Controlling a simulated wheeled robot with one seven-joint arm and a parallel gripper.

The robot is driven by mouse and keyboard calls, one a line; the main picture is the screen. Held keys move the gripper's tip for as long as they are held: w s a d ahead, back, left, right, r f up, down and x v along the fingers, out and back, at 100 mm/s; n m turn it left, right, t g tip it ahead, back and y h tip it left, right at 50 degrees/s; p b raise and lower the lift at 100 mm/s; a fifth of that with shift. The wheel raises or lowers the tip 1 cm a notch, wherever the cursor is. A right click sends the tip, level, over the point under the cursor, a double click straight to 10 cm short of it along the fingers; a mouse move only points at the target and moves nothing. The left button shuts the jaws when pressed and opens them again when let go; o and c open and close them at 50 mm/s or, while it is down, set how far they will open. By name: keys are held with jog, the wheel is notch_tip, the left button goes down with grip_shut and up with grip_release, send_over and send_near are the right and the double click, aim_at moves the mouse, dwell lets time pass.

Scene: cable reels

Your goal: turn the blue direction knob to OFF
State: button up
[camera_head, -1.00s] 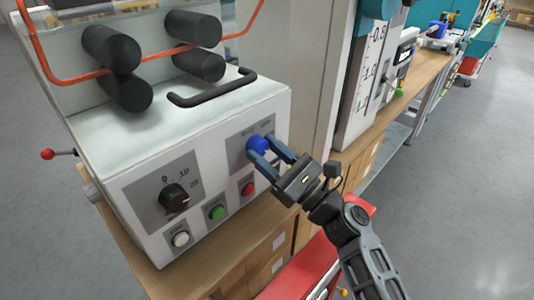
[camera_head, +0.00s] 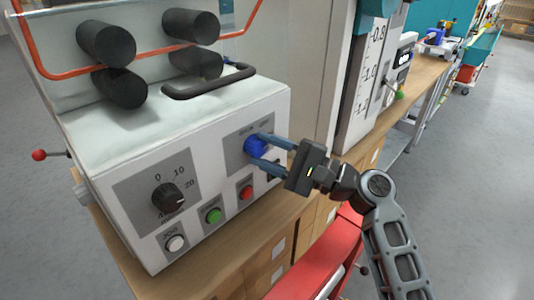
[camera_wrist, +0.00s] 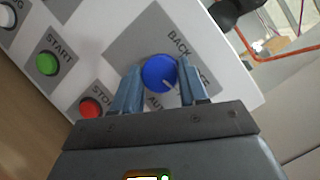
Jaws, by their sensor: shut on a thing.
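The blue direction knob (camera_head: 255,147) sits on a grey plate on the front of a white control box. My gripper (camera_head: 257,150) comes at it from the right, with one finger on each side, shut on the knob. In the wrist view the round knob (camera_wrist: 158,70) lies between the two blue-grey fingers. A short white mark on the knob points to the lower right of that view. The printed words BACK and part of AUTO show around it.
A black dial (camera_head: 168,197) and white, green (camera_head: 212,215) and red (camera_head: 246,192) push buttons are on the same panel, left of and below my gripper. A black handle (camera_head: 208,81) and dark rollers are above. A red cabinet (camera_head: 322,262) stands below.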

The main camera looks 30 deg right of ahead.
jog(key=n+g, duration=0.1)
jog(key=n, duration=0.2)
jog(key=shift+r+n, duration=0.1)
jog(key=shift+n, duration=0.3)
jog(key=shift+n+g+h, duration=0.6)
jog(key=shift+n+g, duration=0.1)
jog(key=shift+n, duration=0.9)
jog(key=o, duration=1)
jog(key=shift+o, duration=0.2)
jog(key=shift+s, duration=0.1)
jog(key=v, duration=0.7)
jog(key=shift+s+d, duration=0.2)
jog(key=shift+r, duration=0.1)
